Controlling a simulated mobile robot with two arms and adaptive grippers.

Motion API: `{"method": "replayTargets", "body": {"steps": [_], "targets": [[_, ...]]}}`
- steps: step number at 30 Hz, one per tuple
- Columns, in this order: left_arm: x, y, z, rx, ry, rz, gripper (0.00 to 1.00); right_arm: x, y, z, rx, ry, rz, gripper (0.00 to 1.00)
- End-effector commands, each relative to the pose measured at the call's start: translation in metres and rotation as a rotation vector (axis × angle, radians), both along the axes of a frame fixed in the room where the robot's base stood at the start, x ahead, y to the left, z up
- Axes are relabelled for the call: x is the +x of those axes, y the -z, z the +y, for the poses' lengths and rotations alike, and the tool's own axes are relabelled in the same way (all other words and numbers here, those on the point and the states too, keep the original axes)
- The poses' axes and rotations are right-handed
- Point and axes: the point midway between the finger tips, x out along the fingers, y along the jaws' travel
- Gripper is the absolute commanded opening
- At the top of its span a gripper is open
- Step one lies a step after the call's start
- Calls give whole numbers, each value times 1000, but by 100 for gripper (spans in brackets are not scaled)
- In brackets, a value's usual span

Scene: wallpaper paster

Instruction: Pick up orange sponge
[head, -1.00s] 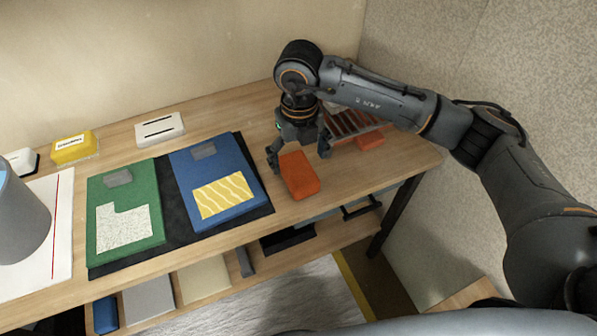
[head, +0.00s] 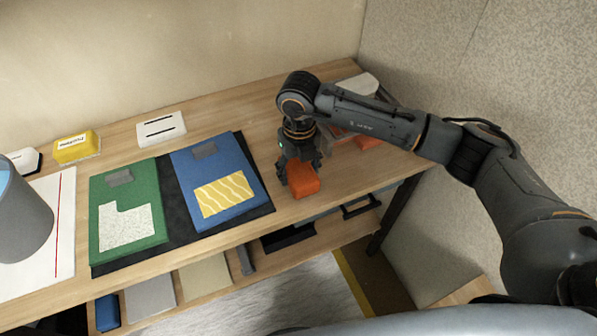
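The orange sponge (head: 305,186) is a block on the wooden table, right of the blue board, in the head view. My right gripper (head: 300,176) points down over it, with its fingers around the sponge's far part and close to its sides. The fingers look closed in on the sponge, and it still appears to rest on the table. The gripper covers the sponge's far end. My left gripper is not in view.
A blue board (head: 236,165) and a green board (head: 113,177) lie on a dark mat left of the sponge. Another orange block (head: 368,142) sits behind, partly under my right arm. A yellow block (head: 77,148) and a white box (head: 160,130) stand farther left.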

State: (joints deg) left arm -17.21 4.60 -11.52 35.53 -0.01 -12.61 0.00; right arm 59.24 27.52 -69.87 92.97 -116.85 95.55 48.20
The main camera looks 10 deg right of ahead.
Motion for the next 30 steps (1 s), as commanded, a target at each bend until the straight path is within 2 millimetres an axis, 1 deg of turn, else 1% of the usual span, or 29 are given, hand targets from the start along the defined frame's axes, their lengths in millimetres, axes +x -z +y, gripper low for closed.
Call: {"method": "replayTargets", "body": {"steps": [1,2,9,14,17,21,23,30], "targets": [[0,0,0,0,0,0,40,0,0,0,0,0,1,38],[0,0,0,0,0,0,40,0,0,0,0,0,1,35],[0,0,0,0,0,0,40,0,0,0,0,0,1,35],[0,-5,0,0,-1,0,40,0,-7,0,0,0,0,35],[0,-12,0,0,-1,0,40,0,-17,0,0,1,0,35],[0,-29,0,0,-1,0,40,-2,-41,1,1,-1,0,35],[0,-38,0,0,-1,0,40,-10,-51,5,1,-4,0,35],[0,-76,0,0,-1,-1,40,-45,-98,22,1,-5,0,35]]}}
